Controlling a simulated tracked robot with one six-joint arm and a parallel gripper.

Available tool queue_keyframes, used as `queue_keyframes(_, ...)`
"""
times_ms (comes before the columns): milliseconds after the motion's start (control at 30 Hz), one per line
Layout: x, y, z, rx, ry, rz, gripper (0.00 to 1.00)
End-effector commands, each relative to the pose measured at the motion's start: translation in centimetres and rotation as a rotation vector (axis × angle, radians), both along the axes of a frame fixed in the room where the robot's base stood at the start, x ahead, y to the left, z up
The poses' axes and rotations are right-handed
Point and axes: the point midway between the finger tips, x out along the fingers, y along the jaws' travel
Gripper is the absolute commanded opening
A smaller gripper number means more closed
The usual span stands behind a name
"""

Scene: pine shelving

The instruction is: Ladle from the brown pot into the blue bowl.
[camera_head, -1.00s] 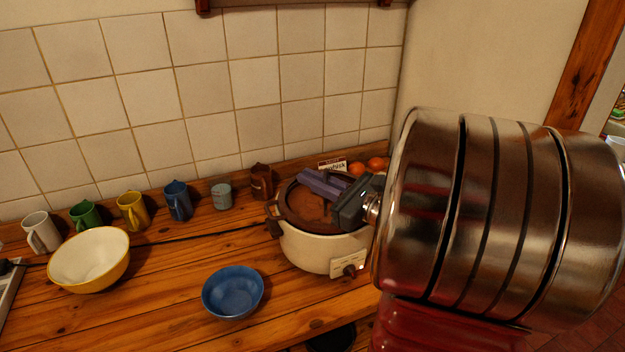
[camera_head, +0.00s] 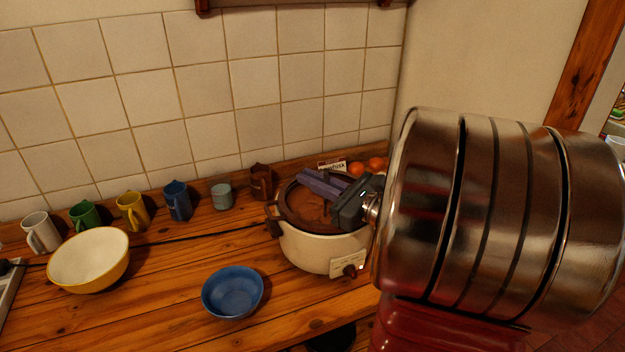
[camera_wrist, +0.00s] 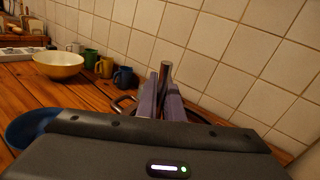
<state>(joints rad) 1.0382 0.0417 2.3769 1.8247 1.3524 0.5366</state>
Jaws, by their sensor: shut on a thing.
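The pot (camera_head: 315,250) has a cream body, a brown rim and brown contents, and stands on the counter in the head view. My gripper (camera_head: 325,184) is over the pot's opening. In the wrist view my gripper (camera_wrist: 165,92) is shut on a dark metallic handle (camera_wrist: 165,72), which looks like the ladle's. The ladle's bowl end is hidden, so I cannot tell how deep it is in the pot. The blue bowl (camera_head: 233,293) stands upright to the left of the pot and looks empty. It also shows in the wrist view (camera_wrist: 27,128), partly cut off.
A larger yellow bowl (camera_head: 90,262) stands at the left. Several mugs and a small grey cup (camera_head: 222,196) line the tiled wall. Orange fruit (camera_head: 376,164) and a small box lie behind the pot. A dark cord crosses the counter. Counter between the bowls is clear.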

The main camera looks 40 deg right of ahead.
Motion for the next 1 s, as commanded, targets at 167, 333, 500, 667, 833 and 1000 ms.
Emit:
queue_keyframes(167, 0.0, 0.0, 0.0, -0.001, -0.001, 0.0, 0.0)
queue_keyframes(333, 0.0, 0.0, 0.0, -0.001, -0.001, 0.0, 0.0)
queue_keyframes(500, 0.0, 0.0, 0.0, -0.001, -0.001, 0.0, 0.0)
queue_keyframes(667, 0.0, 0.0, 0.4, -0.002, -0.001, 0.001, 0.0)
queue_keyframes(833, 0.0, 0.0, 1.3, -0.003, -0.001, 0.001, 0.0)
queue_keyframes(1000, 0.0, 0.0, 2.1, -0.003, -0.002, 0.001, 0.0)
